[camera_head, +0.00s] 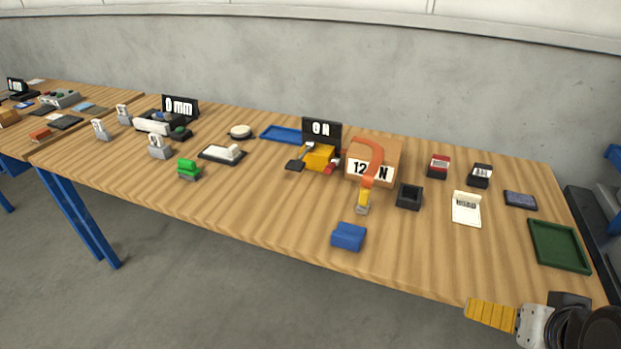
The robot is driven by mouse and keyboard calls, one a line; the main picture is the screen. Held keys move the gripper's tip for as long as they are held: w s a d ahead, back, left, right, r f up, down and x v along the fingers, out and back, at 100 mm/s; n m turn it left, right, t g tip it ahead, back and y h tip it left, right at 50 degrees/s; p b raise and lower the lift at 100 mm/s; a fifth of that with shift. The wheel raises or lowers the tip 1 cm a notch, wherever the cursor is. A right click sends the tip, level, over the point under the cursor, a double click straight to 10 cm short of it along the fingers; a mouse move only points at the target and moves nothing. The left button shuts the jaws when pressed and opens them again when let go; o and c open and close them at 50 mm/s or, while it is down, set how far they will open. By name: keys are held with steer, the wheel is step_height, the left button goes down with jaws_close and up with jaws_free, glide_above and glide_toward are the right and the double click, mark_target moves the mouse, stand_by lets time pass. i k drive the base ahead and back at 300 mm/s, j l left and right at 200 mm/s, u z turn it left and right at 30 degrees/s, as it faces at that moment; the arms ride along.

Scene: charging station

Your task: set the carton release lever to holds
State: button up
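A brown carton (387,149) stands at the back of the table, right of centre, with a white label reading "12" and "N". An orange curved piece (377,152) arches in front of the carton, above a small yellow post (363,196) on a grey foot. Left of the carton is a yellow block (319,157) with red and dark parts, below a black sign (321,131) reading "ON". Which part is the carton release lever, and its setting, I cannot tell. My gripper (490,313), with a yellow ribbed part, is at the lower right, off the table's front edge, well apart from the carton.
A blue block (348,237) lies near the front edge. A black open box (408,196), a white card-like item (466,208) and a green tray (558,246) lie to the right. Several small devices stand to the left. The front middle-right is mostly bare wood.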

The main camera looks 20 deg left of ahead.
mark_target(335, 162)
steer(key=l+u, duration=0.25)
steer(key=l, duration=0.2)
steer(key=l+u, duration=0.25)
steer(key=l, duration=0.2)
steer(key=l+u, duration=0.25)
steer(key=l, duration=0.2)
steer(key=l+u, duration=0.25)
steer(key=l, duration=0.15)
steer(key=k+l+u, duration=0.25)
steer(key=l, duration=0.2)
steer(key=l+u, duration=0.25)
steer(key=l, duration=0.15)
steer(key=k+l+u, duration=0.5)
steer(key=l, duration=0.2)
steer(key=i+j, duration=0.25)
steer(key=i, duration=0.2)
steer(key=i+j+z, duration=0.1)
steer(key=i+j, duration=0.15)
steer(key=i, duration=0.2)
steer(key=i+j+z, duration=0.1)
steer(key=i+j, duration=0.15)
steer(key=i, duration=0.2)
